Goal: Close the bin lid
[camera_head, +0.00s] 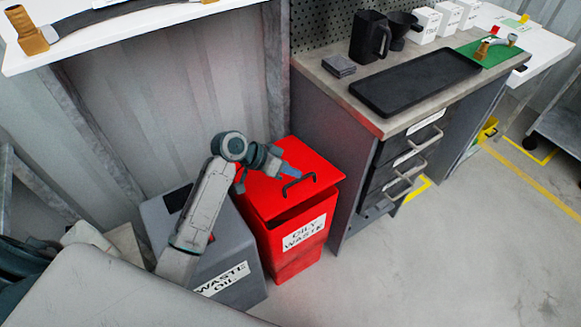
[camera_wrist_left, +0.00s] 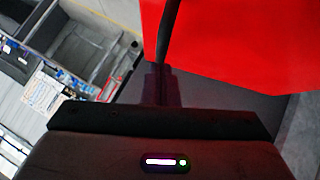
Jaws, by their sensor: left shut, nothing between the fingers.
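The red bin (camera_head: 290,248) labelled OILY WASTE stands on the floor beside the grey cabinet. Its red lid (camera_head: 268,200) is nearly level, with a dark gap between its front edge and the bin body. A black handle (camera_head: 300,184) is on the lid near the front. My left gripper (camera_head: 289,171) is shut and empty, just above or at the lid behind the handle. I cannot tell whether it touches. In the left wrist view the lid (camera_wrist_left: 235,45) fills the upper right, and the shut fingers (camera_wrist_left: 162,85) point at a dark bar, probably the handle. My right gripper is out of view.
A grey WASTE OIL bin (camera_head: 235,255) stands left of the red bin, under my left arm. The cabinet (camera_head: 370,160) with drawers is close on the right, with a black tray (camera_head: 415,80) on top. Open floor (camera_head: 420,270) lies in front.

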